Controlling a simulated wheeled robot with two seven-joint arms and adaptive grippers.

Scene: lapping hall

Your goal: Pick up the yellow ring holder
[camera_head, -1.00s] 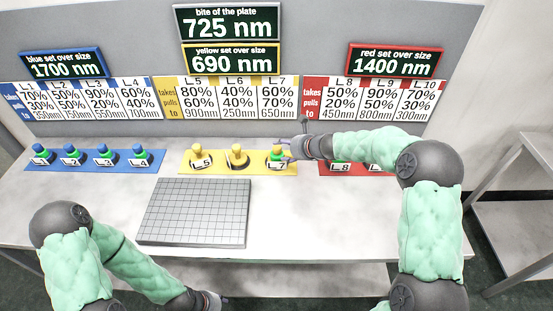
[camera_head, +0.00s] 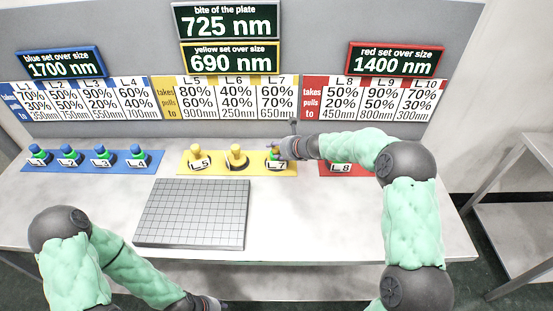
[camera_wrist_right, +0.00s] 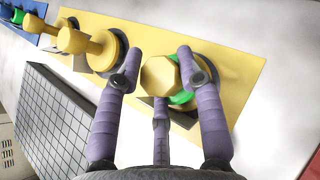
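The yellow tray (camera_head: 217,172) at the back middle of the table bears several holders. L5 (camera_head: 195,158) and L6 (camera_head: 236,156) are all yellow. L7 (camera_head: 272,147), at the right end, has a yellow knob and green ring; its knob (camera_wrist_right: 160,76) and green ring (camera_wrist_right: 182,97) also show in the right wrist view. My right gripper (camera_head: 282,149) is at L7; in the wrist view its three purple fingers (camera_wrist_right: 160,70) stand apart around the knob. Whether they touch it is unclear. My left gripper (camera_head: 212,303) is low at the front edge, its fingers not clear.
A blue tray (camera_head: 90,168) with several blue-green holders is at the left. A red tray (camera_head: 338,172) is partly hidden behind my right arm. A gridded grey plate (camera_head: 192,214) lies in front of the yellow tray. The table right of it is clear.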

